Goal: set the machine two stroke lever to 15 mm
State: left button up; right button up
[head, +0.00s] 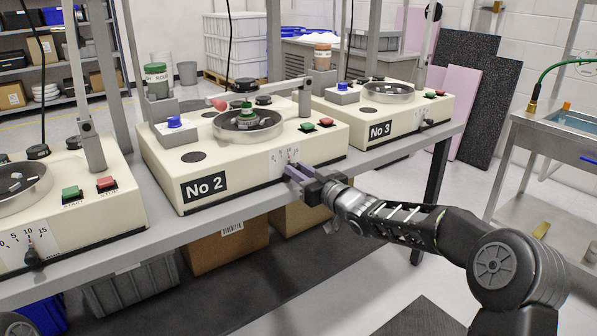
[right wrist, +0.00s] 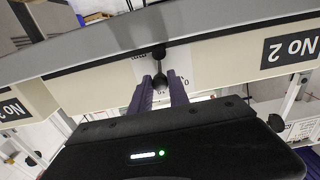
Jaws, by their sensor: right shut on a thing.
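Machine two (head: 240,150) is a cream box with the label No 2 (head: 205,187) on its front, standing on the grey bench. Its white stroke scale (head: 284,157) is at the right of that front, partly covered by my right gripper. My right gripper (head: 297,173) has purple fingers and is at the scale. In the right wrist view, the black stroke lever (right wrist: 160,80) with its round knob sits between the fingertips (right wrist: 161,90), which are shut on it. The lever's reading is hidden. My left gripper is not in view.
Machine three (head: 385,115) stands to the right and another machine (head: 60,215) to the left, with its own lever (head: 33,256). Green and red buttons (head: 316,125) are on top of machine two. Cardboard boxes (head: 228,245) are under the bench (head: 160,240).

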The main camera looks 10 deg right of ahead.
grip_shut()
jog(key=shift+r+p, duration=0.15)
jog(key=shift+p, duration=0.35)
jog(key=m+p, duration=0.2)
jog(key=p, duration=0.1)
jog(key=d+m+p, duration=0.1)
jog(key=m, duration=0.1)
jog(key=shift+w+f, duration=0.2)
jog(key=shift+f, duration=0.2)
